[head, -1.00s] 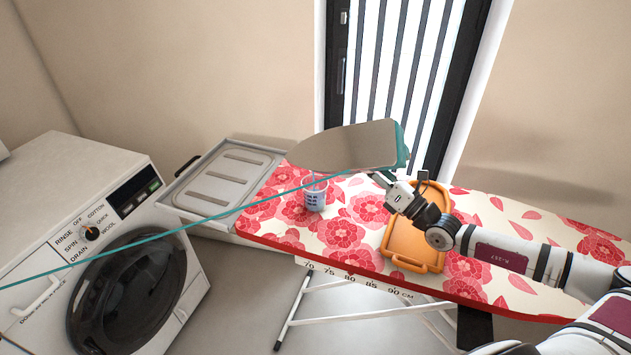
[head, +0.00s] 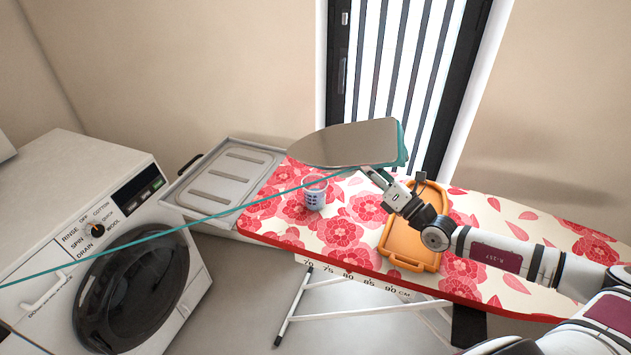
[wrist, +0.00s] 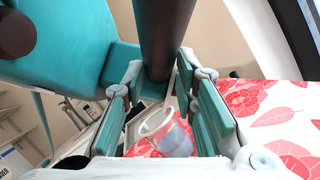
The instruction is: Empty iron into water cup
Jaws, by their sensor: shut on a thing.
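The iron (head: 345,143) is teal with a grey metal soleplate. It is held tipped in the air above the ironing board, soleplate turned toward the head camera and its point to the left. My gripper (head: 372,172) is shut on the iron's dark handle, which shows between the fingers in the wrist view (wrist: 163,40). The water cup (head: 315,196) is small, clear to whitish with dark markings, and stands upright on the board, below the iron in the picture. The wrist view shows the cup (wrist: 172,138) beyond the fingers. I cannot tell its water level.
The floral ironing board (head: 350,240) carries an orange tray (head: 408,245) right of the cup. A grey iron rest (head: 225,180) is at the board's left end. A washing machine (head: 110,230) stands at left. A teal cord (head: 190,222) crosses in front of it.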

